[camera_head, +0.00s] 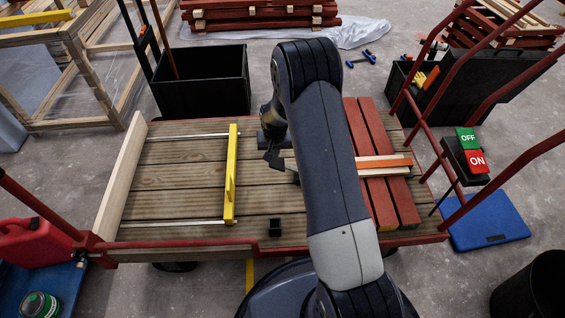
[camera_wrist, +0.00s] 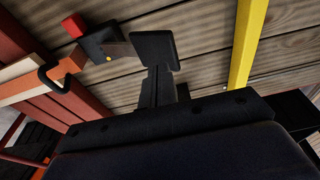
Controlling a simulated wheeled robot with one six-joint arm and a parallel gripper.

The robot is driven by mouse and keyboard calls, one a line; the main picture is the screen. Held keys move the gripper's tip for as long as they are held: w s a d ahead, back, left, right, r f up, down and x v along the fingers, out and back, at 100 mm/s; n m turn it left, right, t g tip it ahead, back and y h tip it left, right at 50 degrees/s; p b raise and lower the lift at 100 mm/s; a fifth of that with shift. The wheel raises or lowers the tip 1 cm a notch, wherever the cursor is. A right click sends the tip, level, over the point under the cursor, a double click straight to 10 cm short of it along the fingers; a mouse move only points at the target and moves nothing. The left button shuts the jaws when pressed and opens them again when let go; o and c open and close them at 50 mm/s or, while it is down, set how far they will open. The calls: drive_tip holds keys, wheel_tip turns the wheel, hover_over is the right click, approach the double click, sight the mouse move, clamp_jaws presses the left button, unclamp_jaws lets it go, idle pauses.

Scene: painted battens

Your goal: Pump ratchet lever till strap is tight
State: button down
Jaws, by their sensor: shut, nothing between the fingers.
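Dark red battens (camera_head: 382,165) lie side by side on the plank deck. An orange strap (camera_head: 385,162) crosses them, and it also shows in the wrist view (camera_wrist: 60,70). In the wrist view the strap meets a dark ratchet (camera_wrist: 103,42) with a yellow dot and a red-tipped part (camera_wrist: 73,25). My arm hides the ratchet in the head view. My gripper (camera_head: 274,158) is shut and empty, over the deck left of the battens. In the wrist view its fingertips (camera_wrist: 154,50) appear close beside the ratchet; I cannot tell whether they touch. How tight the strap is cannot be judged.
A small black block (camera_head: 275,227) is near the front edge. A black bin (camera_head: 205,85) stands behind the deck. Red rails and an OFF/ON box (camera_head: 470,150) are at right.

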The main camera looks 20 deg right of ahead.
drive_tip(key=shift+r+p, duration=1.1)
drive_tip(key=shift+r, duration=1.05)
